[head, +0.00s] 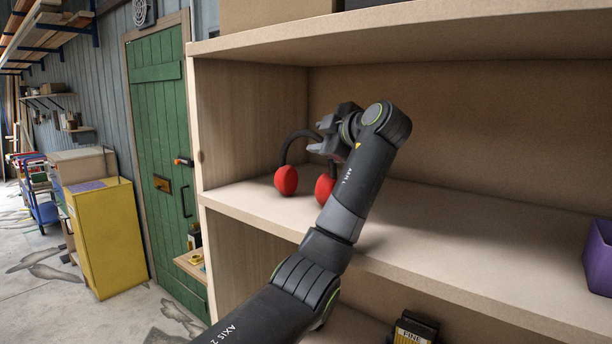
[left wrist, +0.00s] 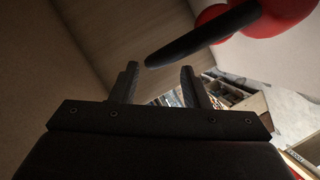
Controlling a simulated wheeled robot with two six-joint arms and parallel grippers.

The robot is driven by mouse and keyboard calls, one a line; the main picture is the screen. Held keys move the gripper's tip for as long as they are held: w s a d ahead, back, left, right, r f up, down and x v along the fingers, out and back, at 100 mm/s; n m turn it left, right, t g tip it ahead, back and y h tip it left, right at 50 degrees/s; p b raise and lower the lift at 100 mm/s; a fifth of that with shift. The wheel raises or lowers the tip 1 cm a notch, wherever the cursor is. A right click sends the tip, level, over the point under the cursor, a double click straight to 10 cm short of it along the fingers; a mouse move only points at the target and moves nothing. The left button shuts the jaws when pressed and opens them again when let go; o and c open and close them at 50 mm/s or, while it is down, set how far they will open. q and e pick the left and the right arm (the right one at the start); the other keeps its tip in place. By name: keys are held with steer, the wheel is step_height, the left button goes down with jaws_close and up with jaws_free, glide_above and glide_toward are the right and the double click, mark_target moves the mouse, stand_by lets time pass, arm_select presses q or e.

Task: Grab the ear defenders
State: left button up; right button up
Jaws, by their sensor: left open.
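The ear defenders have a black headband and two red cups (head: 286,180). They stand on the wooden shelf (head: 258,204) with the band arched upward. The second cup is partly hidden behind my left arm. My left gripper (head: 317,138) is open at the top of the headband, on its right side. In the left wrist view the black headband (left wrist: 205,34) runs from the red cups (left wrist: 285,14) toward the open, empty jaws (left wrist: 159,76). It shows just beyond the fingertips. I cannot tell whether they touch. My right gripper is not in view.
A purple container (head: 599,258) stands at the right end of the same shelf. The shelf between is clear apart from my arm. An upper board (head: 420,32) overhangs it. A dark labelled item (head: 413,328) stands on the shelf below. A yellow cabinet (head: 105,235) and green door (head: 160,150) are at left.

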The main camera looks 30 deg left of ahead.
mark_target(314, 136)
arm_select(q)
steer(key=p+x, duration=0.4)
steer(key=shift+w+r, duration=0.1)
steer(key=shift+w, duration=0.1)
steer(key=shift+w+a, duration=0.1)
steer(key=shift+a, duration=0.3)
steer(key=shift+f, duration=0.25)
steer(key=shift+d, duration=0.1)
steer(key=shift+c, duration=0.3)
steer(key=shift+c, duration=1.1)
jaws_close()
